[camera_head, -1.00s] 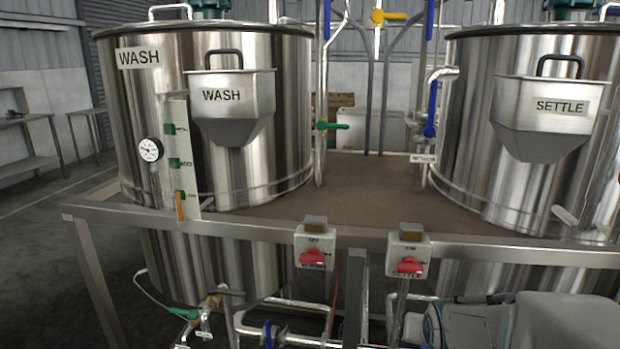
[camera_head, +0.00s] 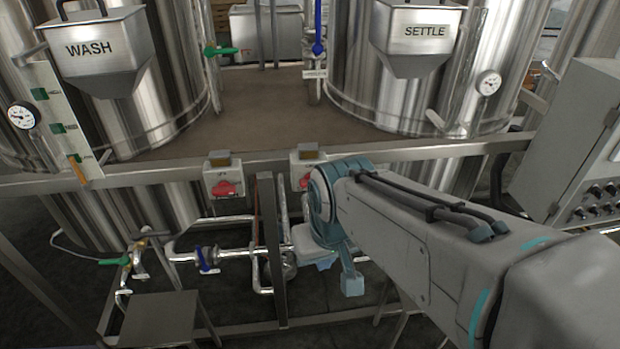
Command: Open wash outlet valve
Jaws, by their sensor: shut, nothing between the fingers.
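Under the wash tank (camera_head: 160,205), at lower left, a pipe line carries a valve with a blue handle (camera_head: 207,260). The handle hangs down across the horizontal pipe. Farther left, a small green handle (camera_head: 113,261) sits by a brass-coloured fitting below the tank. No readable label shows which one is the wash outlet valve. My arm reaches in from the right, and my gripper (camera_head: 351,284) points down at its far end. It is shut and empty, to the right of the blue handle and apart from it. My wrist partly hides the gripper.
A steel frame rail (camera_head: 400,158) runs above the pipes, with two red-switch boxes, one on the left (camera_head: 224,176). A frame post (camera_head: 272,250) stands between my gripper and the blue handle. A flat grey plate (camera_head: 158,318) lies at lower left. A control cabinet (camera_head: 580,150) is at right.

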